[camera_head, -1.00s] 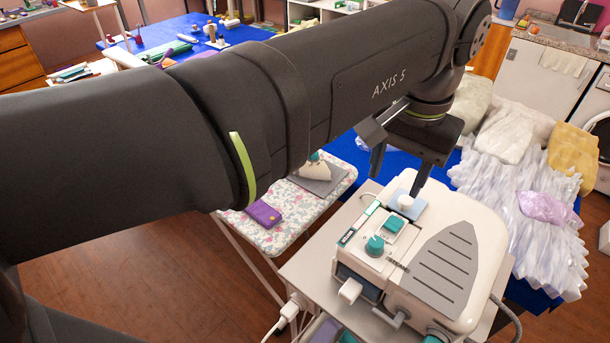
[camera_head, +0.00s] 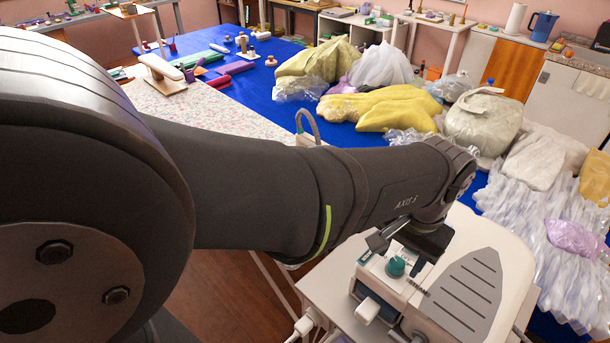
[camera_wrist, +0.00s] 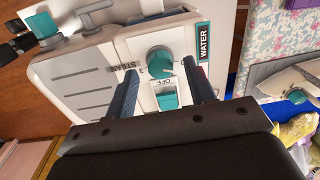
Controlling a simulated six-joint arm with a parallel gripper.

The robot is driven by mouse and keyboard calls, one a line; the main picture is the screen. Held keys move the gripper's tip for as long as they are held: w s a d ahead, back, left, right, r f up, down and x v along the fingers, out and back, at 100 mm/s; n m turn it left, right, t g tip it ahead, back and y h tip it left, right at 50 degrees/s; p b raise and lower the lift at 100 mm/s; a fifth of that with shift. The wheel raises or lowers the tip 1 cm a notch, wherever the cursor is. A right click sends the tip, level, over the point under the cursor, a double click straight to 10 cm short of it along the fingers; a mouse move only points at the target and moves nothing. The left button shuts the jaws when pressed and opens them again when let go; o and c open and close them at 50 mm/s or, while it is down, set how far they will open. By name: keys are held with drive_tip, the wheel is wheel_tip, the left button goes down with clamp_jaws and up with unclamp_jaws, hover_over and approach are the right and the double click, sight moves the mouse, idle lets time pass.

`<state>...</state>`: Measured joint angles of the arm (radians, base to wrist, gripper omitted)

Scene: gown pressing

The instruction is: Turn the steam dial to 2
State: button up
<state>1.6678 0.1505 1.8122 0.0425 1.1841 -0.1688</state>
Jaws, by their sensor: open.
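The steam dial (camera_head: 395,266) is a round teal knob on the white front panel of the steam station (camera_head: 490,255). It shows again in the wrist view (camera_wrist: 160,61), beside the STEAM lettering (camera_wrist: 124,67). Its setting cannot be read. My gripper (camera_wrist: 160,70) is open, with one dark finger on each side of the dial in the wrist view. I cannot tell whether the tips are level with the knob or above it. In the head view my gripper (camera_head: 402,257) hangs over the panel and hides the area behind the dial.
A teal switch marked OFF (camera_wrist: 165,97) lies between the fingers, close to the dial. A WATER label (camera_wrist: 203,42) is beside the right finger. A white lever (camera_head: 368,309) sticks out in front.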

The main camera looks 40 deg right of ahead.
drive_tip(key=shift+f, duration=0.7)
drive_tip(key=c, duration=1)
